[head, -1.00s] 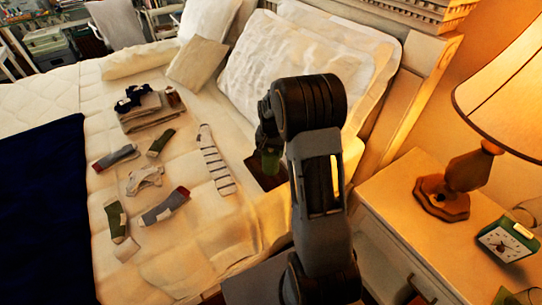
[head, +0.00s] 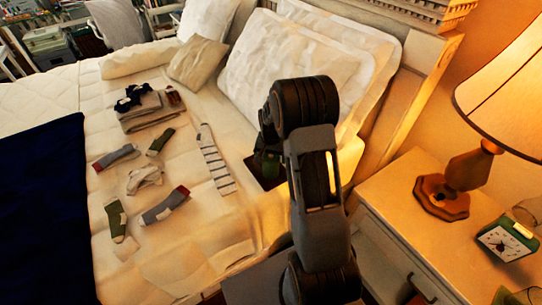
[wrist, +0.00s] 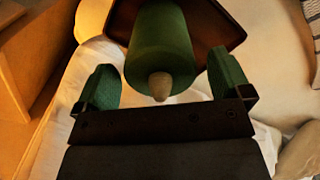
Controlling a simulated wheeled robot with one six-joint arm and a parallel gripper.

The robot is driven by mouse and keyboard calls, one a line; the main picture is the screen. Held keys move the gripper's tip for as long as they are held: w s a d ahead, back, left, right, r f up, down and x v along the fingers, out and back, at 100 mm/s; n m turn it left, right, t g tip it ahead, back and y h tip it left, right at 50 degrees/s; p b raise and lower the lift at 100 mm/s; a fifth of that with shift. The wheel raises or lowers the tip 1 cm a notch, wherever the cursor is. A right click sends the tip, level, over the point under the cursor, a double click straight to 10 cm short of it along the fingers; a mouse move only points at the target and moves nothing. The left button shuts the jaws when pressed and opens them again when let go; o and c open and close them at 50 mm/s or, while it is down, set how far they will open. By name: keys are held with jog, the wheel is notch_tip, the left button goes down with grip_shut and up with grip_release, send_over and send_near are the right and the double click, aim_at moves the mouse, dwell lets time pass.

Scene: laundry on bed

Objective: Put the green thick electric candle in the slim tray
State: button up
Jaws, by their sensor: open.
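The green thick candle (wrist: 158,45), with a pale wick tip, is in the wrist view, over the dark brown slim tray (wrist: 218,18). Its base is out of sight, so I cannot see exactly how it meets the tray. My gripper (wrist: 164,80) is open, with one green-padded finger on each side of the candle and a gap showing at both sides. In the head view the tray (head: 252,166) lies on the bed beside the pillows, partly hidden behind my arm. The candle there is dark and mostly covered by my gripper.
Several socks (head: 165,205) and folded clothes (head: 148,108) lie on the bed left of the tray. A striped sock (head: 215,160) is closest. Pillows (head: 290,65) stand behind. A nightstand with a lamp (head: 465,180) and a clock (head: 507,240) is at the right.

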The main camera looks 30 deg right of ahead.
notch_tip(320, 180, up, 12)
jog(key=shift+f, duration=0.1)
jog(key=s+a+r+n+t, duration=0.1)
jog(key=s+a+r+n, duration=0.1)
jog(key=s, duration=0.4)
jog(key=s+a+r+n+t, duration=0.1)
jog(key=s+a+r+n, duration=0.2)
jog(key=s+a, duration=0.2)
jog(key=s+a+r+n+t, duration=0.1)
jog(key=s+a, duration=0.3)
jog(key=s, duration=0.5)
jog(key=shift+r+n, duration=0.65)
jog(key=shift+n, duration=0.15)
